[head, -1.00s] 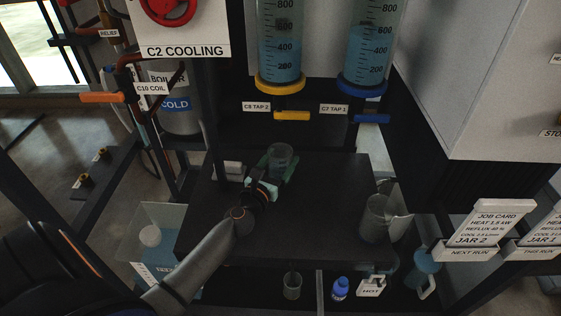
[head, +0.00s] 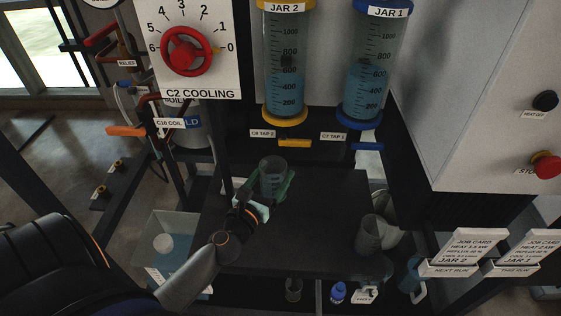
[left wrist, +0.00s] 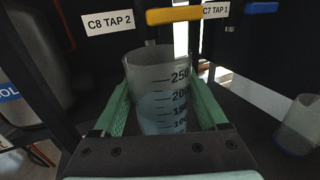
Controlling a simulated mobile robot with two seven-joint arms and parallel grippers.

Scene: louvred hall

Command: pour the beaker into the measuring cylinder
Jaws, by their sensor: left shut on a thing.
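The beaker (head: 272,180) is a clear graduated glass, upright, above the dark table in the head view. My left gripper (head: 268,193) is shut on it, with green fingers on either side. In the left wrist view the beaker (left wrist: 158,85) stands between the fingers of my gripper (left wrist: 160,112). Its marks run up to 250, and pale bluish liquid shows in its lower part. Beside it on the table's right side is a grey translucent vessel (head: 366,236); I cannot tell whether it is the measuring cylinder. My right gripper is not in view.
Jar 2 (head: 285,75) and jar 1 (head: 367,85), both with blue liquid, hang behind the table above yellow (head: 295,143) and blue (head: 367,147) tap handles. A water tank (head: 170,245) stands at left. The table (head: 320,215) is clear between beaker and grey vessel.

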